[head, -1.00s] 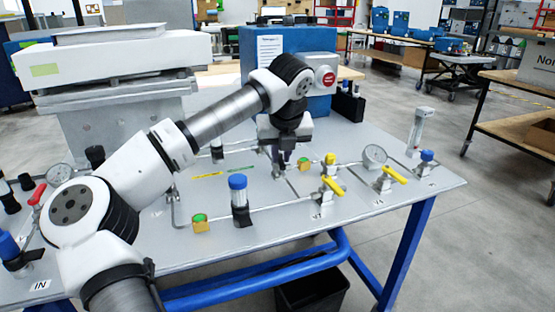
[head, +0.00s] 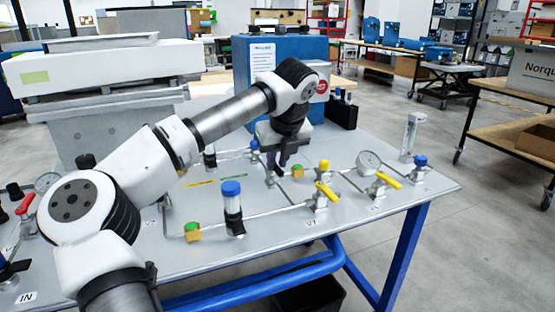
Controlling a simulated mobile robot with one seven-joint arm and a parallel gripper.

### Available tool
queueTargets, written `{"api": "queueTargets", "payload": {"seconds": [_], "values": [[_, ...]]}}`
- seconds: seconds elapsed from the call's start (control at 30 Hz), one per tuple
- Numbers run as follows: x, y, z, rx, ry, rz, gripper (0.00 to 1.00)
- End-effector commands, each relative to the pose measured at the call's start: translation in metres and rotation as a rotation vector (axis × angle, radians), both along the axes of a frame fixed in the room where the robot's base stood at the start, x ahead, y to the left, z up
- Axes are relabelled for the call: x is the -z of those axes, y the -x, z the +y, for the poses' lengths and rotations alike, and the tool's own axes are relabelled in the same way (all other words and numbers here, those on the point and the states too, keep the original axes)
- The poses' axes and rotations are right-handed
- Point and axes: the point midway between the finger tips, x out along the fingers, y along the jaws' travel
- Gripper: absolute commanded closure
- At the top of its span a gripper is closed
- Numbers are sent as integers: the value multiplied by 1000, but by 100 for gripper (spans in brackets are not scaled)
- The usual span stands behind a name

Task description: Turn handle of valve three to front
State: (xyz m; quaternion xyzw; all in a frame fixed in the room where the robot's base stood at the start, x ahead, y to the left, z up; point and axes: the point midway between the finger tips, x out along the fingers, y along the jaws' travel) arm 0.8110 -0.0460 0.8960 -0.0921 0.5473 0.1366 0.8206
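My gripper (head: 277,172) points down over the back middle of the grey panel table (head: 385,215). It is small and dark here, and I cannot tell whether its fingers are apart or touch anything. A blue-topped fitting (head: 254,146) shows just left of it, and a green-and-orange block (head: 297,172) just right. Two yellow-handled valves stand to the right: a nearer one (head: 322,197) and a farther one (head: 383,182). A red-handled valve (head: 24,205) is at the far left. The valve labels are too small to read, so I cannot tell which is valve three.
A round gauge (head: 368,160) and a clear upright flowmeter (head: 409,138) are at right. A blue box (head: 250,85) stands behind my wrist. My arm hides part of the left side.

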Motion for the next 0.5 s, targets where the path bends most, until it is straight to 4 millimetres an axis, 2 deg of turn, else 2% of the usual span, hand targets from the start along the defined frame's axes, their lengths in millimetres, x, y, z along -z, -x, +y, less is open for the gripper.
{"api": "queueTargets", "payload": {"seconds": [0.03,0.13,0.37,0.5], "values": [[-1,0,0,0,0,-1,75],[0,0,0,1,0,0,64],[0,0,0,2,0,1,64],[-6,2,-1,1,-2,0,64]]}}
